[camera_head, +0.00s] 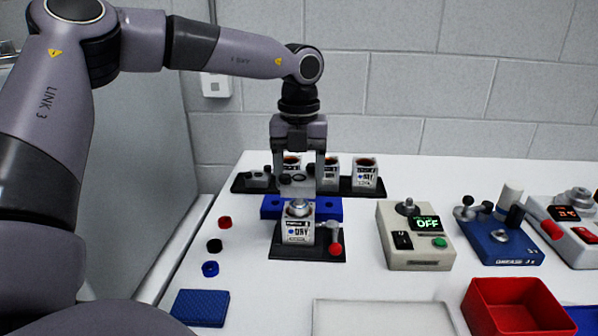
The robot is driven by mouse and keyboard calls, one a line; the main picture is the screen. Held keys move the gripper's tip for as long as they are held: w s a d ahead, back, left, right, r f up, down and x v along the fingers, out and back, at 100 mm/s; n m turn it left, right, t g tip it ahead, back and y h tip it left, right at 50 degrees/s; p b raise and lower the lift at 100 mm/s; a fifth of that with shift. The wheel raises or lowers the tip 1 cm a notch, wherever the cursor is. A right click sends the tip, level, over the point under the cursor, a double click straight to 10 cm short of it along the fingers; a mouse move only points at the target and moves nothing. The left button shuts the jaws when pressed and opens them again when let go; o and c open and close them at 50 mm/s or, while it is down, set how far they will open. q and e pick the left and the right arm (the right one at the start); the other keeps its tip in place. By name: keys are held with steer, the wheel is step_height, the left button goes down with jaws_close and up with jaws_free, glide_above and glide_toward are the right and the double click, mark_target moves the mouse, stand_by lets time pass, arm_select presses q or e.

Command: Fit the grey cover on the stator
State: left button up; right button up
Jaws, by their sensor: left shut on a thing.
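My left gripper (299,180) points straight down and is shut on the grey cover (297,189), which shows between its two fingers. The stator (298,231) is a light grey block with a label reading DRY, and a silver round part sits on its top. It stands upright in a black fixture (287,252) with a red-knobbed lever at its right. The gripper and cover are above and slightly behind the stator, seemingly apart from it; the exact gap is hard to tell. My right gripper is not in view.
Behind is a black rack (347,190) with several similar labelled blocks, and a blue block (271,207). A control box (415,238) reading OFF and a blue press (497,240) stand to the right. A red bin (512,300) is front right. Small rings (214,245) lie left.

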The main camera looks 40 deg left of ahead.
mark_target(299, 195)
arm_select(q)
steer(key=shift+f+b, duration=0.35)
steer(key=shift+f, duration=0.2)
steer(key=shift+f, duration=0.1)
steer(key=shift+f+b, duration=0.85)
steer(key=shift+f, duration=0.1)
steer(key=shift+f+b, duration=0.85)
steer(key=shift+f, duration=0.05)
steer(key=o, duration=1.3)
steer(key=shift+r, duration=0.1)
